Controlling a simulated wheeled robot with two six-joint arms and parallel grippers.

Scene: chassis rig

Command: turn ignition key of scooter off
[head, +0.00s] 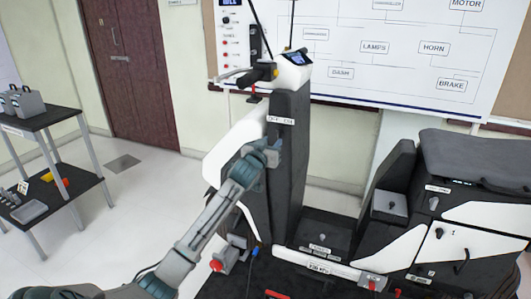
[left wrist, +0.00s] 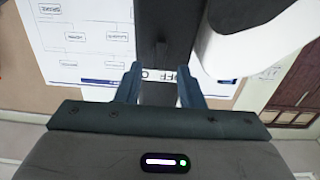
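The scooter's dark front column (head: 290,165) stands in the middle of the head view, with a small white OFF/ON label (head: 281,120) on its face. My left gripper (head: 272,148) is at the column just below this label. In the left wrist view, the fingers of my left gripper (left wrist: 160,78) are apart, one on each side of the column face, and part of the label (left wrist: 172,76) shows upside down between them. I cannot make out the ignition key; the gripper may hide it. My right gripper is not in view.
The handlebar grip (head: 257,75) and a small display (head: 298,58) are above. A white fairing (head: 236,143) flanks the column on the left. The seat section (head: 470,160) stands at right, a two-shelf cart (head: 45,118) at far left. A wiring board (head: 400,45) hangs behind.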

